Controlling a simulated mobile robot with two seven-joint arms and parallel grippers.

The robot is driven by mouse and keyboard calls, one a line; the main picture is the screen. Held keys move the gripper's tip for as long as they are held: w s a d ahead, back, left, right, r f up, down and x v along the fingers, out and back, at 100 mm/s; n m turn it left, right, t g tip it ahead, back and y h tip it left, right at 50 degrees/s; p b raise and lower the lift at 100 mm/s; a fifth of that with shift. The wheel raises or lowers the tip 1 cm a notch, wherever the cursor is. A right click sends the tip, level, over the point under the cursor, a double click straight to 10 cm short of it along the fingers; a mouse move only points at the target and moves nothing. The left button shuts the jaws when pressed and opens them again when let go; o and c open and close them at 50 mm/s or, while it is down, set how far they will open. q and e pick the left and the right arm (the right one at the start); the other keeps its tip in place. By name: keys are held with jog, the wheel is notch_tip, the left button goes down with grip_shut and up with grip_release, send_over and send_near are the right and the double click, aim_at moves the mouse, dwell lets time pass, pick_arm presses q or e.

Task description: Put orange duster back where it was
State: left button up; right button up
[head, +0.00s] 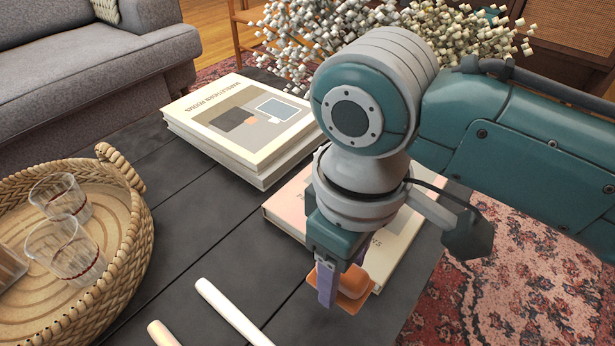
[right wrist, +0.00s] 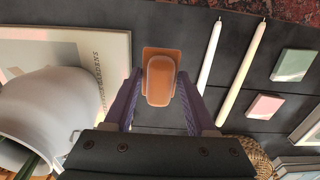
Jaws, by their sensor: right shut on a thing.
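The orange duster (head: 352,281) is a small block with a rounded orange top on a flat orange plate. My right gripper (head: 341,284) is shut on it, with one purple finger in front of it in the head view. In the right wrist view the duster (right wrist: 159,82) sits between the two purple fingers. It is over the dark table (head: 190,235), beside the near edge of a pale book (head: 400,237). I cannot tell whether it touches the table. My left gripper is not in view.
A wicker tray (head: 140,235) with glasses is at left. Stacked books (head: 240,120) and white flowers (head: 430,30) are farther back. The right wrist view shows a grey vase (right wrist: 45,115), a green block (right wrist: 293,65) and a pink block (right wrist: 265,106).

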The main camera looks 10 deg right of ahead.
aim_at(335, 310)
notch_tip(335, 310, down, 9)
jog(key=b, duration=0.4)
jog(key=shift+r, duration=0.3)
jog(key=o, duration=1.3)
